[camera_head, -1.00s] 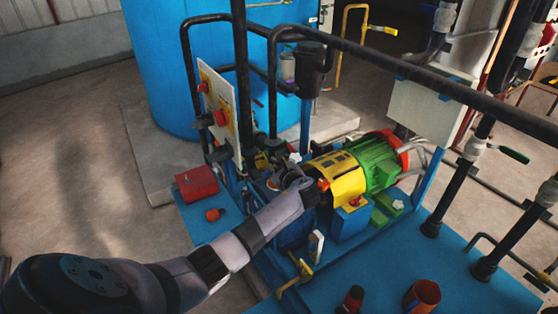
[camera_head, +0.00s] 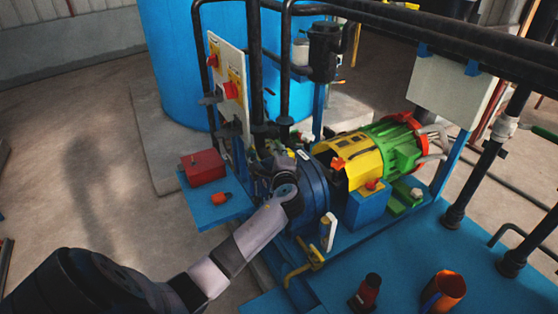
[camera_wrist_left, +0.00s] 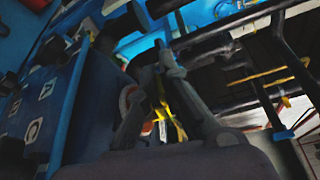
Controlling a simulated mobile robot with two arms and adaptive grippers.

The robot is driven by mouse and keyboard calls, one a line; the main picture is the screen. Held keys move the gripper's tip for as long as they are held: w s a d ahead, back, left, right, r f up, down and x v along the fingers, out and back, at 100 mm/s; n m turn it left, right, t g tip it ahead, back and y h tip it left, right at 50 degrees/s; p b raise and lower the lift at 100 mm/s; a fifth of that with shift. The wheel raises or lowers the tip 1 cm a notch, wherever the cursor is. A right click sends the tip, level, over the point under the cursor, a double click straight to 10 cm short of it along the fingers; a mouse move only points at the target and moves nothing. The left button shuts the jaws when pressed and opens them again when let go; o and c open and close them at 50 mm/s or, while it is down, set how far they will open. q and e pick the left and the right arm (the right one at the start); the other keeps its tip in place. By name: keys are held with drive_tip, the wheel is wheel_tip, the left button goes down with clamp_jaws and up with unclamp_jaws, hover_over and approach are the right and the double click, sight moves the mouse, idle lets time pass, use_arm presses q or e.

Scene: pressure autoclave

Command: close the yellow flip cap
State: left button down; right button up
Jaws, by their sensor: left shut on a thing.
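A yellow cover (camera_head: 352,158) sits beside the green motor in the head view, to the right of a round blue housing. I cannot tell if it is the flip cap or how far the cap is closed. My left gripper (camera_head: 264,163) is at the left side of the blue housing, by the black pipes, apart from the yellow cover. In the left wrist view its fingers (camera_wrist_left: 152,75) are close together, with a thin yellow part (camera_wrist_left: 172,112) between them. The fingertip contact is dark and partly hidden. My right gripper is not in view.
A panel with red switches (camera_head: 229,88) and black pipes (camera_head: 255,70) stand close behind the gripper. A red box (camera_head: 203,167) is on a blue ledge to the left.

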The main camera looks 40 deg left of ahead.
use_arm(q)
drive_tip(key=shift+s+f+n+t+b, duration=0.1)
drive_tip(key=shift+f+n+t+b, duration=0.3)
drive_tip(key=shift+n+b, duration=0.5)
drive_tip(key=c, duration=1.8)
unclamp_jaws()
drive_tip(key=shift+o, duration=0.2)
drive_tip(key=v, duration=1.2)
drive_tip(key=shift+o, duration=0.4)
drive_tip(key=shift+d, duration=0.1)
